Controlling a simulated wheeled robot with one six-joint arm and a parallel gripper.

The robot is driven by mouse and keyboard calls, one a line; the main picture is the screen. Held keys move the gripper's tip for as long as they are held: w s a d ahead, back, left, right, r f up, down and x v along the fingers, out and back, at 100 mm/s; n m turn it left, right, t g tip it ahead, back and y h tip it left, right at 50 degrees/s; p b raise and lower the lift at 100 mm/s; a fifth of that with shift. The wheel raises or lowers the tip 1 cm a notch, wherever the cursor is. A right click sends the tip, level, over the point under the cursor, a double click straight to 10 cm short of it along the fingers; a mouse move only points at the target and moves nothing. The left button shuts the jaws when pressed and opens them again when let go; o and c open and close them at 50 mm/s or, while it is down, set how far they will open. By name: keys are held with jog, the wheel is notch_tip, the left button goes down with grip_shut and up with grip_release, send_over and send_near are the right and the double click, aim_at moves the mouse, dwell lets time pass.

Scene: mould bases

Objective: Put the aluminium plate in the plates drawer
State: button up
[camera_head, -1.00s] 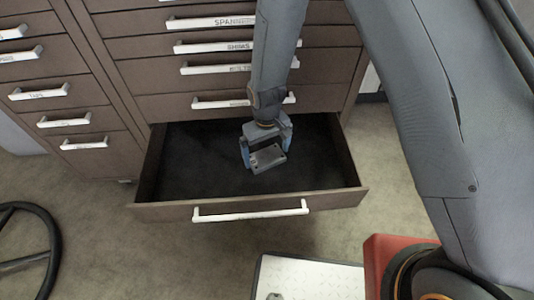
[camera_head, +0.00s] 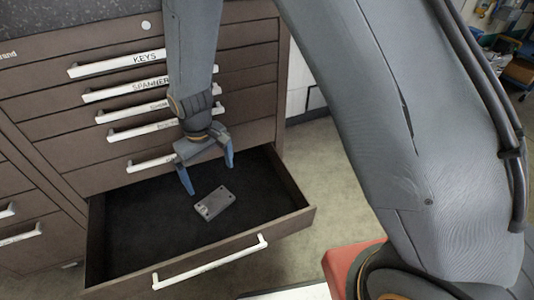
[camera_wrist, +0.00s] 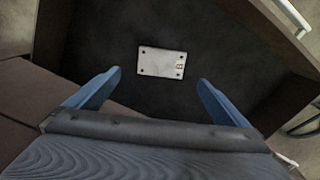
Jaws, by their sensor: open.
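The aluminium plate (camera_head: 214,202), a small grey rectangular block with holes near its corners, lies flat on the dark floor of the open bottom drawer (camera_head: 130,238). In the wrist view the plate (camera_wrist: 162,62) lies beyond the fingertips, with bare drawer floor around it. My gripper (camera_head: 211,180) is open and empty above the drawer, its blue fingers apart and clear of the plate. The fingers also show in the wrist view (camera_wrist: 159,78). The label of the open drawer is not visible.
Shut drawers with white handles, including KEYS (camera_head: 120,64) and SPANNERS (camera_head: 130,88), rise behind the open drawer. Its front has a white handle (camera_head: 212,262). Floor is clear to the right of the cabinet.

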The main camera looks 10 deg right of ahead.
jog(key=s+d+r+m, duration=0.1)
jog(key=s+d+r, duration=0.25)
jog(key=r, duration=0.35)
jog(key=s+d+r+m, duration=0.1)
jog(key=s+d+r, duration=0.1)
jog(key=d+r, duration=0.45)
jog(key=s+d+r+m, duration=0.2)
jog(key=s+d+r, duration=0.5)
jog(key=s+r, duration=0.2)
jog(key=s, duration=0.2)
jog(key=shift+s+d+r+y, duration=0.2)
jog(key=shift+s+r+y, duration=0.1)
jog(key=shift+r, duration=0.05)
jog(key=d+r+m+p, duration=0.3)
jog(key=d+r+p, duration=0.6)
jog(key=p, duration=0.9)
jog(key=shift+d+r, duration=0.15)
jog(key=shift+r, duration=0.4)
